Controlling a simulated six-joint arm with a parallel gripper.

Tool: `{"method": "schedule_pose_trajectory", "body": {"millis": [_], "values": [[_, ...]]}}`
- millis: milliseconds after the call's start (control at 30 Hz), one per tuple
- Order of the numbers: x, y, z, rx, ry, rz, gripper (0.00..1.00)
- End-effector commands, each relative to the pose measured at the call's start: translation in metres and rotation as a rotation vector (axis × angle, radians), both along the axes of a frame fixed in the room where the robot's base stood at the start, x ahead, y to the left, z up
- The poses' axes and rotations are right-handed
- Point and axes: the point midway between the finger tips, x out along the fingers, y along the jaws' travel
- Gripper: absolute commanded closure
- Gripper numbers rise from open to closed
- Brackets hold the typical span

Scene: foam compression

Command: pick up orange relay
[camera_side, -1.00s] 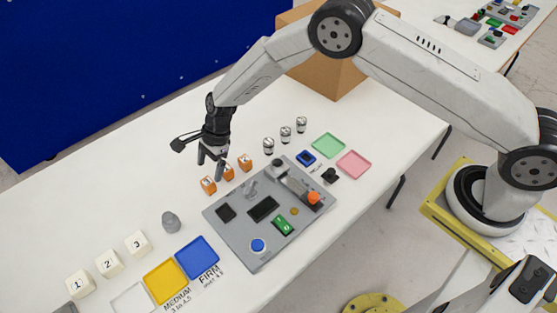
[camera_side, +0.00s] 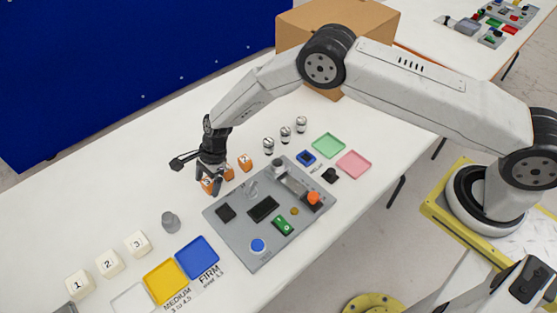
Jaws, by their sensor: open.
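Three orange relays stand in a row on the white table. The nearest-left orange relay (camera_side: 207,185) is partly hidden by my gripper (camera_side: 208,186). The middle orange relay (camera_side: 229,173) is just right of the gripper, and the far-right orange relay (camera_side: 245,162) is in clear view. My gripper is open, points down and has its fingers around or right beside the left relay. I cannot tell whether the fingers touch it.
A grey panel (camera_side: 225,224) with buttons and parts lies right of the relays. Small silver-and-black cylinders (camera_side: 285,135) stand behind. A grey cylinder (camera_side: 170,222), numbered white blocks (camera_side: 109,264) and coloured trays (camera_side: 165,281) are toward the front left. A cardboard box (camera_side: 378,22) stands at the back.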

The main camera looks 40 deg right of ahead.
Motion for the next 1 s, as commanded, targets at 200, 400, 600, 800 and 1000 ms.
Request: {"method": "schedule_pose_trajectory", "body": {"millis": [200, 400, 600, 800, 1000], "values": [[-0.0002, 0.001, -0.002, 0.0, 0.0, 0.0, 0.09], [-0.0002, 0.0009, -0.0017, 0.0, 0.0, 0.0, 0.09], [-0.0001, 0.0008, -0.0016, 0.0, 0.0, 0.0, 0.28], [-0.0001, 0.0008, -0.0016, 0.0, 0.0, 0.0, 0.91], [-0.0001, 0.0008, -0.0015, 0.0, 0.0, 0.001, 1.0]]}}
